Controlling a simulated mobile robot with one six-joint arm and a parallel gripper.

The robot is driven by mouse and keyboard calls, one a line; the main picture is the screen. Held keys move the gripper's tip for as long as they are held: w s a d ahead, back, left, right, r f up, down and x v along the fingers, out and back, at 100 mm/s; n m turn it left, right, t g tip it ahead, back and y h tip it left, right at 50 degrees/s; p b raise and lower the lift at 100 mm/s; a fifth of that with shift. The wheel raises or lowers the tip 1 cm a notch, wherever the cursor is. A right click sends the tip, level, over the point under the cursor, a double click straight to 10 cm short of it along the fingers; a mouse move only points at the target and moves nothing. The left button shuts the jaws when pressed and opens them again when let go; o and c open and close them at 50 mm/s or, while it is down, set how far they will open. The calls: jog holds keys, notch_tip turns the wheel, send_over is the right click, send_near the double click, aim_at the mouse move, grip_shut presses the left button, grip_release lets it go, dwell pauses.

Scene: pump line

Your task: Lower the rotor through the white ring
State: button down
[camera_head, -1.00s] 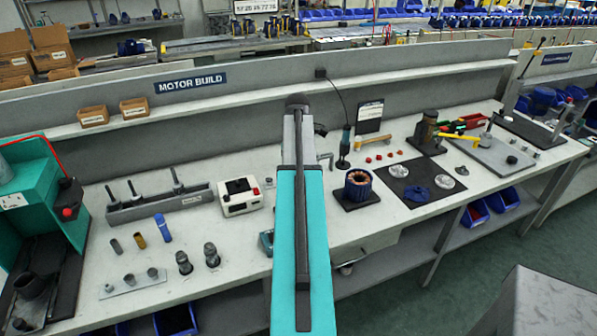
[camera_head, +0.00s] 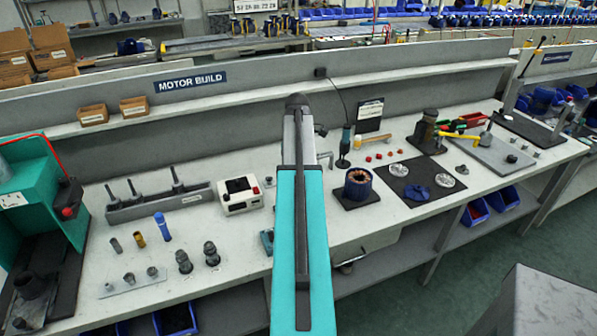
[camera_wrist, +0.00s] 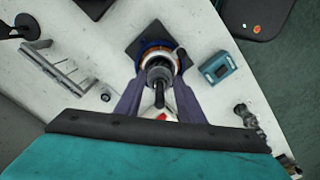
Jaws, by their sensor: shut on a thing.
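In the wrist view my gripper (camera_wrist: 157,102) is shut on the grey rotor (camera_wrist: 158,76), with the shaft end toward the camera. Behind the rotor is the blue-rimmed stator (camera_wrist: 146,47) with copper windings, on a dark square mat. A pale ring edge shows around the rotor; the rotor and fingers hide most of it. I cannot tell the height gap or whether the rotor is inside the ring. In the head view the stator (camera_head: 358,187) stands right of my arm. There my gripper and the held rotor are hidden by my arm.
A teal box (camera_wrist: 218,71) stands beside the stator. Two upright grey parts (camera_head: 198,256) and a white tester (camera_head: 241,196) stand left of my arm. A black mat (camera_head: 398,171) with silver discs and a blue part lies to the right.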

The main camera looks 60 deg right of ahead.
jog(key=shift+f+b, duration=0.75)
jog(key=shift+f, duration=1.4)
dwell(0.6)
jog(key=shift+r, duration=0.15)
jog(key=shift+r+p, duration=3.55)
jog(key=shift+r, duration=2.05)
jog(key=shift+f, duration=0.1)
jog(key=shift+f+b, duration=0.55)
jog(key=shift+f, duration=1.05)
